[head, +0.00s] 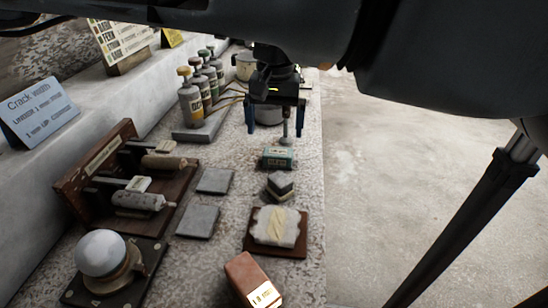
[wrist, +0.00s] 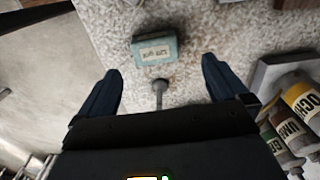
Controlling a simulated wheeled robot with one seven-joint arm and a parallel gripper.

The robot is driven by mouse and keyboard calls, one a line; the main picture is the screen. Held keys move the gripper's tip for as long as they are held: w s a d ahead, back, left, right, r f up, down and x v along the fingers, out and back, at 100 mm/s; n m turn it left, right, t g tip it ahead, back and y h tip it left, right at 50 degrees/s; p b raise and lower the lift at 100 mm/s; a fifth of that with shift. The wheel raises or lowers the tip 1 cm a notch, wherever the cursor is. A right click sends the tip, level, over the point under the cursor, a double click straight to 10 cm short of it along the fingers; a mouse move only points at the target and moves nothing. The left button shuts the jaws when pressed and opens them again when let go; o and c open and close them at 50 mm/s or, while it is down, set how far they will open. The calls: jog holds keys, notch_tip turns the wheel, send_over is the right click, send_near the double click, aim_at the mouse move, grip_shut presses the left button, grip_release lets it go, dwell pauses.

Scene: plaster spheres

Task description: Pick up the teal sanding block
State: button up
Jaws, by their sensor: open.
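The teal sanding block (head: 277,157) is a small box shape with a pale label, lying on the speckled bench top. In the wrist view the block (wrist: 153,50) lies just beyond the fingertips, roughly centred between them. My gripper (head: 275,130) is open with nothing between its fingers that it grips. It hangs above the bench, behind the block in the head view. In the wrist view both dark blue fingers (wrist: 160,66) are spread apart, and the block is clear of them.
A thin grey rod with a round end (wrist: 159,86) shows between my fingers, near the block. A dark-and-pale block (head: 280,185) sits just in front of the teal one. Labelled bottles (head: 190,97) stand to the left. The bench drops off to floor (head: 400,190) at right.

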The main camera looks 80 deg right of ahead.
aim_at(278, 151)
jog(key=f, duration=0.6)
jog(key=shift+s+d+f, duration=0.1)
jog(key=shift+s+f, duration=0.15)
jog(key=shift+s, duration=0.15)
jog(key=shift+c, duration=0.4)
jog(key=c, duration=1)
jog(key=shift+r, duration=0.1)
jog(key=shift+r, duration=0.5)
notch_tip(278, 151, up, 3)
jog(key=shift+f, duration=0.2)
jog(key=s+d+r, duration=0.7)
jog(key=s, duration=0.2)
jog(key=shift+s+r, duration=0.15)
